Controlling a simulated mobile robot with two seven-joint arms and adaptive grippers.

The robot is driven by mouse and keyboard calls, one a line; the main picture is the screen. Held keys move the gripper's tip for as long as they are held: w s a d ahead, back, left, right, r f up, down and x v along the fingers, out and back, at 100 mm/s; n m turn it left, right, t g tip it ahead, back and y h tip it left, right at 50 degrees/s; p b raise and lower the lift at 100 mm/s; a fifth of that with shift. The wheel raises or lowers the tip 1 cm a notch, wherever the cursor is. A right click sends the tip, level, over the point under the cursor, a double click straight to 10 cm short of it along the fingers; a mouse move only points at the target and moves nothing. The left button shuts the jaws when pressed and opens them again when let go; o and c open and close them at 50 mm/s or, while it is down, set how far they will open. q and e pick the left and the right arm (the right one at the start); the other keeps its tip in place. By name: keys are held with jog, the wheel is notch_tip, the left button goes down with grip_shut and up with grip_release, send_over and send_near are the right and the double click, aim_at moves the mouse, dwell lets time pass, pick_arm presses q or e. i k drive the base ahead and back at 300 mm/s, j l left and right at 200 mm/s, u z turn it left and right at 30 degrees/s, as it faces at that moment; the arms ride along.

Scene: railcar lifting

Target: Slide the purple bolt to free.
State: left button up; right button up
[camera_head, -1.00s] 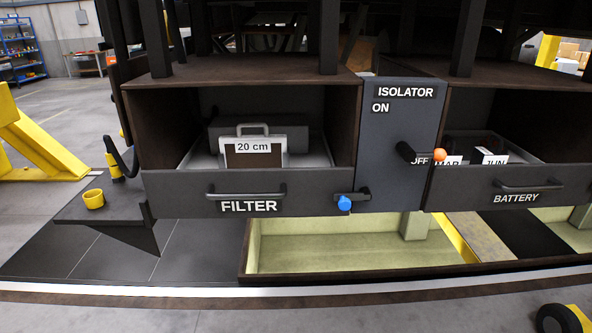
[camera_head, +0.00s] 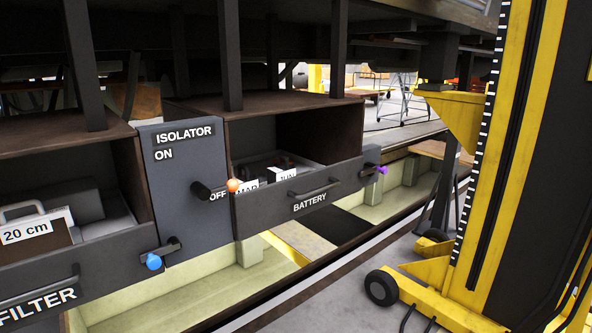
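The purple bolt (camera_head: 382,169) is a small knob on a short dark stem at the right end of the battery drawer (camera_head: 270,212), in the head view. It sits against a dark bracket (camera_head: 371,155) beside the drawer front. I cannot tell from this angle which position the bolt is in. Neither of my grippers shows in the view.
The isolator panel (camera_head: 190,228) has a handle with an orange knob (camera_head: 233,185) by the OFF label. A blue knob (camera_head: 153,262) is beside the filter drawer (camera_head: 45,285). A yellow lifting jack (camera_head: 500,150) with wheels stands at the right. Floor between drawer and jack is partly clear.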

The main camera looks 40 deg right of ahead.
aim_at(384, 170)
jog(key=z, duration=1.7)
jog(key=i+u, duration=0.1)
jog(key=i+l, duration=0.05)
